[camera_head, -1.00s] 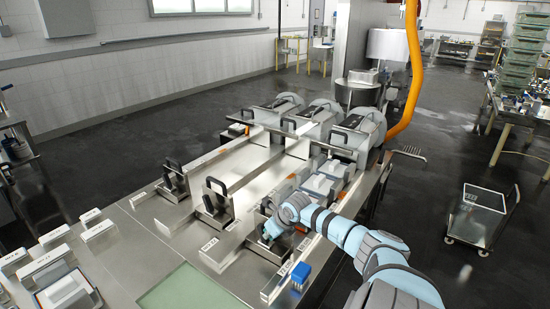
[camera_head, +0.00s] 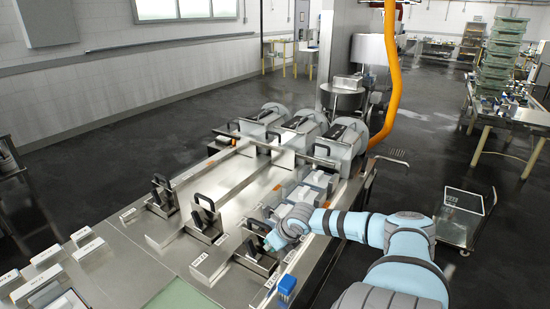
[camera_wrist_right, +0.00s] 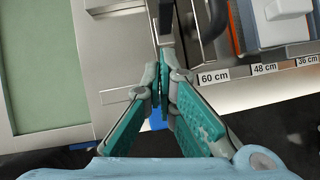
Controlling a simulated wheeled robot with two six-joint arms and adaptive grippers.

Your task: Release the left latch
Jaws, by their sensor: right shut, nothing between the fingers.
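Three steel press lanes run along the bench, each with a dark-handled latch at its near end. The left latch (camera_head: 161,190) has its black handle standing up. The middle latch (camera_head: 204,206) has a raised black loop handle. The right latch (camera_head: 254,249) is partly hidden by my right gripper (camera_head: 268,241). The right gripper is shut and empty, beside this right latch and well to the right of the left latch. In the right wrist view its teal fingers (camera_wrist_right: 163,72) meet just below a dark upright handle (camera_wrist_right: 166,22); contact cannot be told. My left gripper is out of view.
Grey round press heads (camera_head: 345,140) stand at the far ends of the lanes. A blue block (camera_head: 287,285) sits at the bench's near right edge. White labelled blocks (camera_head: 45,257) lie at the near left. A wheeled cart (camera_head: 462,218) stands right.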

